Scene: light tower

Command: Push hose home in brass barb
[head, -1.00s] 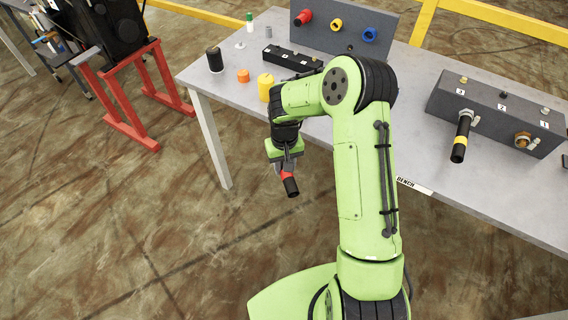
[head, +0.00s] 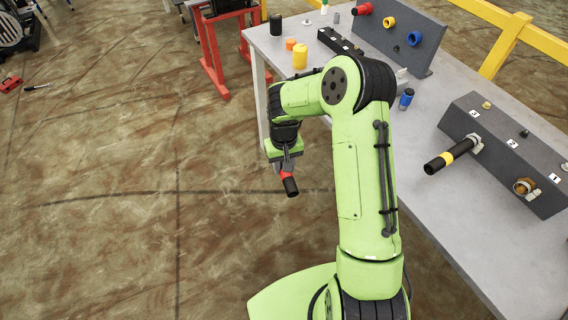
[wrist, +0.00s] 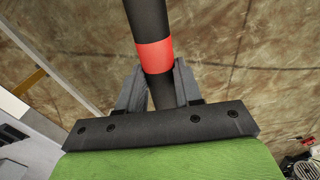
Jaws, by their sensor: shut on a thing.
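My gripper (head: 286,168) is shut on a short black hose with a red band (head: 291,186), held out over the floor to the left of the bench. In the wrist view the hose (wrist: 150,18) passes between the two fingers (wrist: 157,82), its red band just beyond them. A brass fitting (head: 524,187), probably the barb, sticks out of the front of the dark manifold block (head: 500,140), near label 1, with no hose on it. Another black hose with a yellow band (head: 440,161) is on a silver fitting near label 3. The gripper is well apart from the block.
The grey bench (head: 420,200) runs along the right. On it are a panel with red, yellow and blue ports (head: 400,40), a blue-capped item (head: 406,98), a yellow cylinder (head: 300,56) and a black cylinder (head: 276,24). A red stand (head: 212,60) is behind.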

